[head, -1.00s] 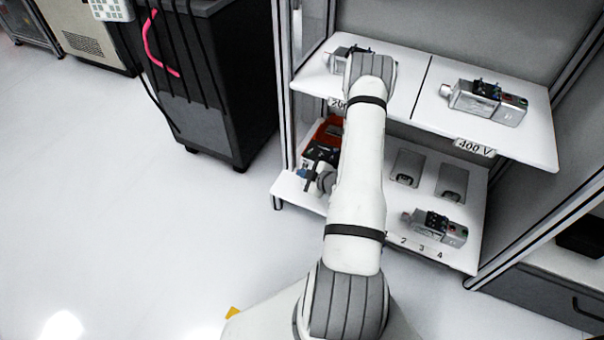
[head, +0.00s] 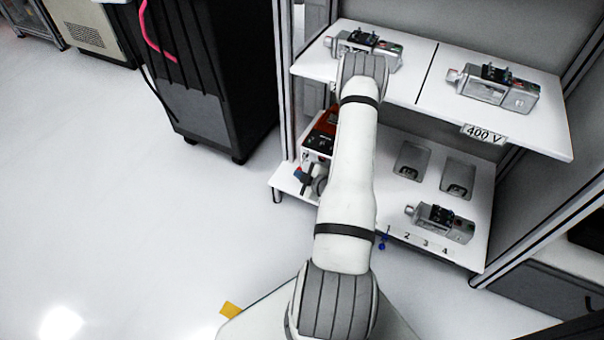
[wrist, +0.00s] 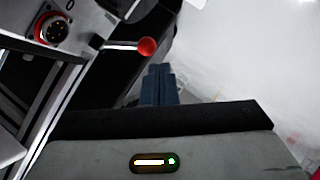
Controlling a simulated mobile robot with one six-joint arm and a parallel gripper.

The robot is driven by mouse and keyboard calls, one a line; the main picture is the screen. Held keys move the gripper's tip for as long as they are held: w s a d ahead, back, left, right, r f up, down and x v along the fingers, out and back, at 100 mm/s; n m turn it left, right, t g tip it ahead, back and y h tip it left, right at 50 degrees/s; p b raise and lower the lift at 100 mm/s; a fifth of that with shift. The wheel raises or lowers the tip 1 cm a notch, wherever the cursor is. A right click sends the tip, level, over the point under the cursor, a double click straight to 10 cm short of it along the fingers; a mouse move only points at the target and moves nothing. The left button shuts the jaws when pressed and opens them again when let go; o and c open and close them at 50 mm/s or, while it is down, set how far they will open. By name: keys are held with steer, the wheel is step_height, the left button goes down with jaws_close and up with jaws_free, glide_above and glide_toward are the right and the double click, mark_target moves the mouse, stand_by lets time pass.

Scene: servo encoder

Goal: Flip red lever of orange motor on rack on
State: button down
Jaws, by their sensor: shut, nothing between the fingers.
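The orange motor (head: 323,127) sits at the left end of the lower rack shelf in the head view, partly hidden by my arm. In the wrist view the red lever (wrist: 147,46) shows as a red ball on a thin metal rod pointing right from the motor's side. My gripper (wrist: 160,70) is shut and empty, its blue fingertips just below the red ball, close to it. Whether they touch cannot be told. In the head view my gripper (head: 299,174) is at the motor's front left. The lever cannot be made out there.
The lower shelf (head: 455,255) also holds a grey motor (head: 440,223) and two empty recesses. The upper shelf (head: 420,95) above carries two grey motors, one behind a 400 V label (head: 484,133). A black cabinet (head: 205,80) stands left. Floor in front is clear.

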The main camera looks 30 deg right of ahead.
steer(key=shift+r, duration=0.15)
steer(key=shift+r+p, duration=0.4)
steer(key=shift+r, duration=0.3)
steer(key=s+a+r+p, duration=0.1)
steer(key=s+a+p, duration=0.1)
steer(key=s, duration=1)
steer(key=shift+s+a+r+p, duration=0.3)
steer(key=shift+a+r, duration=0.1)
steer(key=shift+a, duration=0.5)
steer(key=shift+w, duration=0.1)
